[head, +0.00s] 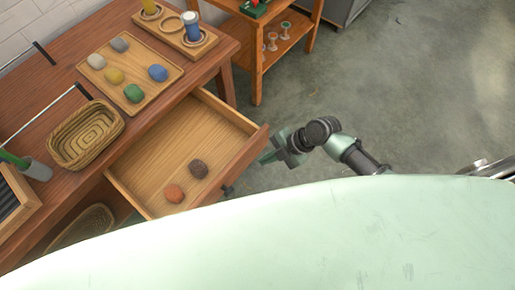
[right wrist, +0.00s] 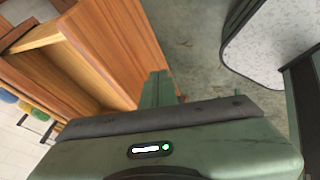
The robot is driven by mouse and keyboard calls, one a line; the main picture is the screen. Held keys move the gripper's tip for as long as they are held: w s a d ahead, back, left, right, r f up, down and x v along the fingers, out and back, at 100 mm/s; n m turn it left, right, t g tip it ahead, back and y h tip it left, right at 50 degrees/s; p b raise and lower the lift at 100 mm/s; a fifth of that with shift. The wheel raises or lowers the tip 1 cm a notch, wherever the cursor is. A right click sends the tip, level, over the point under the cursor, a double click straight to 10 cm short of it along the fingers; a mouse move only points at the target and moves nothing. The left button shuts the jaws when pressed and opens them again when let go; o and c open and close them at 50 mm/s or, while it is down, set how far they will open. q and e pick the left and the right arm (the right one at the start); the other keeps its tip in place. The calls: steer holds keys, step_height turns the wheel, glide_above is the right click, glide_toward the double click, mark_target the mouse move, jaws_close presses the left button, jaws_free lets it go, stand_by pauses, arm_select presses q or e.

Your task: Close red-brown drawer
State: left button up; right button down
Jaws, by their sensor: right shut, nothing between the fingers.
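The red-brown drawer (head: 243,163) is pulled out from the wooden table. My left gripper is out of view.
A wooden shelf unit (head: 256,62) stands at the back. Grey floor (head: 410,90) is clear to the right. My pale green body covers the bottom.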

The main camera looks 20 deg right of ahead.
mark_target(248, 156)
steer(key=w+a, duration=0.2)
steer(key=w, duration=0.1)
steer(key=shift+w+r+p, duration=0.1)
steer(key=shift+r+p, duration=0.1)
steer(key=shift+p, duration=0.15)
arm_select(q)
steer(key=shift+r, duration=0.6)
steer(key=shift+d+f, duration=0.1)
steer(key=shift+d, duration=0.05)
